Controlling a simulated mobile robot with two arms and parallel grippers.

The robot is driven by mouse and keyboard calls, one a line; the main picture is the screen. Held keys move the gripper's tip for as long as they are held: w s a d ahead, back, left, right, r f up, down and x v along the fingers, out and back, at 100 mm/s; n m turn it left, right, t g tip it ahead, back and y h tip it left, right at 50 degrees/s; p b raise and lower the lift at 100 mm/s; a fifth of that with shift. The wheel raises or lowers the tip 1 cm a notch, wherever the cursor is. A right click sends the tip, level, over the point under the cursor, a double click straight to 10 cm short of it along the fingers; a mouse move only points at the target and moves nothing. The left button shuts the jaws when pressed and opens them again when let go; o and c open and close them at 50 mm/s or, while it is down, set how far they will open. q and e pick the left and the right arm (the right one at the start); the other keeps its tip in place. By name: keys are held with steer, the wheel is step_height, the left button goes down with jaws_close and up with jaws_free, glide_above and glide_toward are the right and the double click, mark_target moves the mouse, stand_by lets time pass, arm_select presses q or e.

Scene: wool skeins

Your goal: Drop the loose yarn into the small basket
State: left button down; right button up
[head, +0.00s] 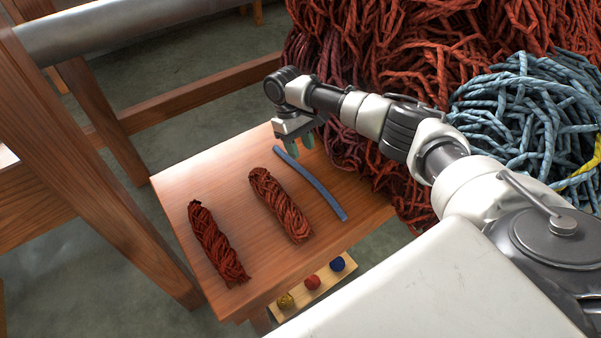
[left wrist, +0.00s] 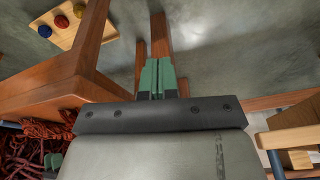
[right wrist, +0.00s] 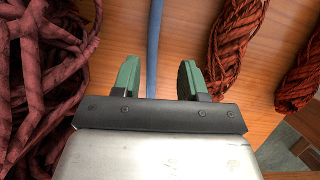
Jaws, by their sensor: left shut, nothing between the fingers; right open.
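The loose yarn is a single blue strand (head: 312,184) lying on the small wooden table (head: 215,165), to the right of two dark red skeins. My right gripper (head: 296,146) is open just above the table by the strand's far end. In the right wrist view the strand (right wrist: 155,45) runs up from beside the left finger, seen in the gap between the open fingers (right wrist: 158,82); it is not gripped. My left gripper (left wrist: 158,78) is shut and empty over the floor, outside the head view. I cannot make out the small basket in any view.
Two twisted red skeins (head: 281,205) (head: 216,243) lie on the table. A big heap of red yarn (head: 420,50) and blue yarn (head: 520,120) borders it at right. A low board (head: 320,288) holds small yarn balls. Wooden beams (head: 90,170) stand left.

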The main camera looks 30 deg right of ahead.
mark_target(311, 180)
steer(key=f+b, duration=0.1)
steer(key=d+f+b, duration=0.1)
steer(key=shift+f+b, duration=0.25)
steer(key=shift+b, duration=0.15)
steer(key=shift+b+x, duration=0.85)
steer(key=shift+x, duration=0.1)
arm_select(q)
steer(key=w+d+r+t+h+b, duration=0.2)
steer(key=w+d+r+t, duration=0.2)
steer(key=w+r+t, duration=0.5)
arm_select(e)
steer(key=shift+x, duration=1.1)
steer(key=shift+p+x, duration=0.7)
steer(key=shift+x, duration=0.05)
arm_select(q)
steer(key=shift+s+a+f+g+y, duration=0.1)
steer(key=shift+s+a+f+g, duration=0.25)
steer(key=shift+s+f+g, duration=0.3)
steer(key=shift+s+a+f+g+y, duration=0.1)
steer(key=shift+s+a+f+g, duration=0.25)
steer(key=shift+f+g, duration=0.35)
steer(key=shift+s+a+f+g+y, duration=0.1)
steer(key=shift+s+a+f+g, duration=0.3)
steer(key=shift+f, duration=0.5)
arm_select(e)
steer(key=shift+s+f, duration=0.25)
steer(key=shift+f, duration=0.3)
arm_select(q)
steer(key=shift+s+d, duration=0.1)
